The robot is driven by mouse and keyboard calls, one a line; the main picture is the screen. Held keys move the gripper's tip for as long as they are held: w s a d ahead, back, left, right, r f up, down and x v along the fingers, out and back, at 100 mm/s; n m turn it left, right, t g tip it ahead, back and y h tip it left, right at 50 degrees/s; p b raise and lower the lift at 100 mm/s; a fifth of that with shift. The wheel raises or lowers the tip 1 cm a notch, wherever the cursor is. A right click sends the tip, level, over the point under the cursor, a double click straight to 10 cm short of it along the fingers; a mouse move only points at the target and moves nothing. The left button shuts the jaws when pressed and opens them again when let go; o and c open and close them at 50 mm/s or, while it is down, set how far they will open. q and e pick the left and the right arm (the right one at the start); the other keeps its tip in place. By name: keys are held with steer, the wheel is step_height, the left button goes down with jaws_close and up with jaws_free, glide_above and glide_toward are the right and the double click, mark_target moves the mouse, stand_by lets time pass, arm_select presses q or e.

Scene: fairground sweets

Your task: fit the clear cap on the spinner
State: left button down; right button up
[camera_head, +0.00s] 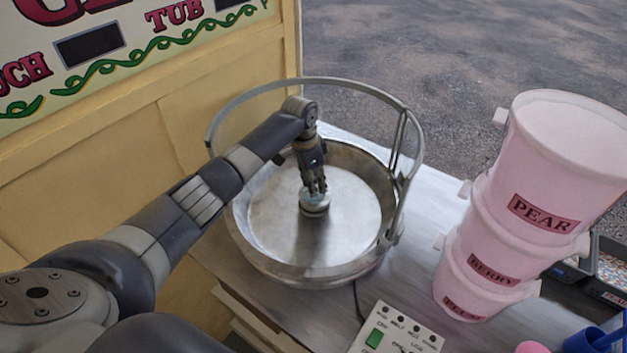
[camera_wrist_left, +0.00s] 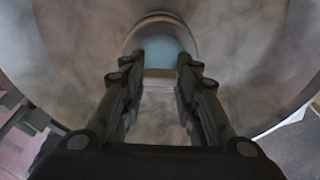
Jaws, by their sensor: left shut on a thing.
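The spinner (camera_head: 314,210) is a small round metal head at the middle of the wide metal bowl (camera_head: 270,225). My left gripper (camera_head: 316,186) points down into the bowl and is shut on the clear cap (camera_head: 318,200), which looks pale blue. The cap is at the top of the spinner; whether it is seated or just above cannot be told. In the left wrist view the pale blue cap (camera_wrist_left: 162,48) shows at the fingertips of my left gripper (camera_wrist_left: 160,72). The fingers partly hide the cap and spinner. My right gripper is not in view.
A metal hoop (camera_head: 345,84) rises around the bowl's far side. Stacked pink tubs (camera_head: 540,160) stand to the right on the table (camera_head: 438,215). A control box (camera_head: 398,330) with a green switch sits in front. A yellow panel (camera_head: 110,150) stands at left.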

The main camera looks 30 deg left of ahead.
arm_select(q)
steer(key=shift+p, duration=0.35)
stand_by(0.4)
steer(key=shift+f, duration=0.35)
stand_by(0.5)
steer(key=shift+f+p, duration=0.1)
steer(key=shift+p, duration=0.2)
steer(key=c, duration=1.2)
jaws_free()
steer(key=shift+o, duration=0.6)
steer(key=o, duration=0.5)
